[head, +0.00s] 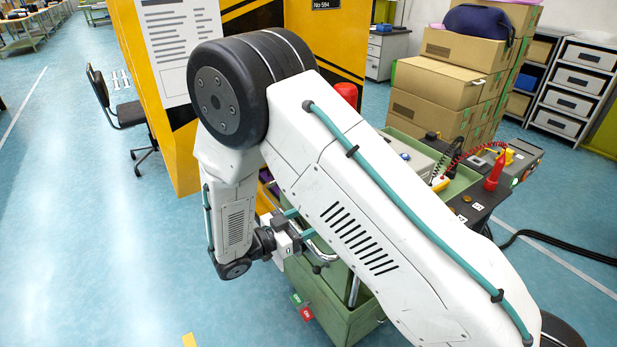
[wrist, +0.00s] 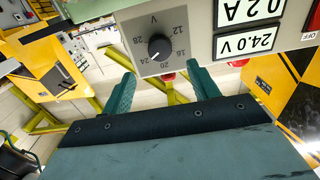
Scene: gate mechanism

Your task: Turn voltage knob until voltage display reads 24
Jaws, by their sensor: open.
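The voltage knob (wrist: 158,47) is a round black knob on a grey dial plate marked V, with numbers from 12 to 28. Its white mark points down-left, near the 24–28 side. The voltage display (wrist: 262,40) beside it reads 24.0V. My gripper (wrist: 140,62) is open in the wrist view, its two teal fingers reaching toward the dial plate, the knob a little above and between the tips. I cannot tell whether they touch. In the head view my gripper (head: 301,226) is at the green cart's side; the knob is hidden there.
A current display (wrist: 240,9) reads 0.2A. A yellow-black cabinet (head: 175,150) stands behind my arm. Cardboard boxes (head: 440,83) are stacked at the back. Floor at left is open.

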